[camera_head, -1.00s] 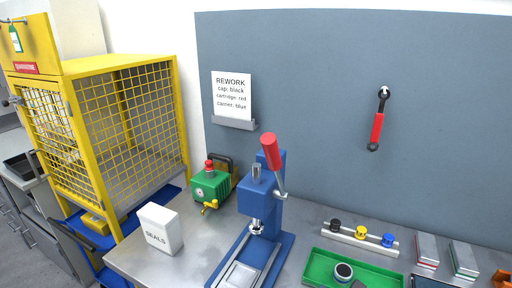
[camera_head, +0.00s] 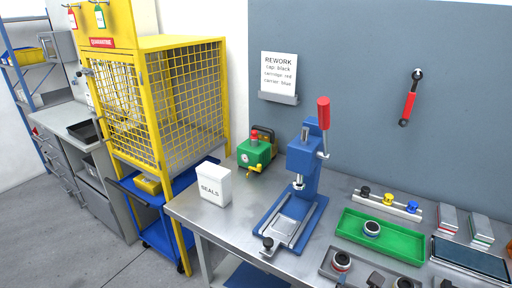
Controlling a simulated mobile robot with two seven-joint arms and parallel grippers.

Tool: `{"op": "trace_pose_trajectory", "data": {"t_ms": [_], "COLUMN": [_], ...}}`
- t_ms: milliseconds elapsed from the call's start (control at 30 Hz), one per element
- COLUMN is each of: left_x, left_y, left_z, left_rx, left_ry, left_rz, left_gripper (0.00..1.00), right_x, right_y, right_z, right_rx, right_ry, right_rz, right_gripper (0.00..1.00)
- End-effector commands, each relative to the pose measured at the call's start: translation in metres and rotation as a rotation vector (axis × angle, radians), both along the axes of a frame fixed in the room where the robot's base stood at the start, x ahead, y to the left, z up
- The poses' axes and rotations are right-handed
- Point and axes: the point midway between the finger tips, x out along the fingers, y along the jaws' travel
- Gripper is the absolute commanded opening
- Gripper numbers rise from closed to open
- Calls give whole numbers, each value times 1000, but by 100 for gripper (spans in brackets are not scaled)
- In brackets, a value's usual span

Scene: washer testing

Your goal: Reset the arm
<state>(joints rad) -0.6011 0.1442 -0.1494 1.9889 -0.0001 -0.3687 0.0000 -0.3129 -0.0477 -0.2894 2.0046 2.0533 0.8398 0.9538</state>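Neither of my arms nor grippers shows in the head view. A blue arbor press (camera_head: 302,165) stands on the metal bench, with a lever that ends in a red handle (camera_head: 324,113) pointing up.
A white SEALS box (camera_head: 214,187) and a green pump (camera_head: 256,151) stand left of the press. A green tray (camera_head: 403,245) and a rack with black, yellow and blue caps (camera_head: 388,203) are to its right. A yellow cage (camera_head: 190,105) stands left of the bench.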

Motion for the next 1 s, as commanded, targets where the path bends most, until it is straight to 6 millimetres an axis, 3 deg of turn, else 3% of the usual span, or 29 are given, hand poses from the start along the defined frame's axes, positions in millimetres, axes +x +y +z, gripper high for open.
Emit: {"op": "trace_pose_trajectory", "data": {"t_ms": [300, 567, 767, 1000], "left_x": [5, 5, 1, -5], "left_y": [-3, -2, -1, 0], "left_z": [3, 4, 2, -3], "left_rx": [-6, -3, -3, -2], "left_ry": [-11, -12, -4, 10], "left_rz": [-1, -2, 0, 3], "left_gripper": [43, 43, 43, 43], "right_x": [-7, -18, -31, -57], "right_y": [-16, -7, 5, 6], "right_z": [26, 33, 14, -34], "right_rx": [-571, -1227, -1730, -2309], "right_ry": [6, 104, 237, 458], "right_rz": [158, 370, 566, 851], "right_gripper": [79, 79, 79, 79]}}
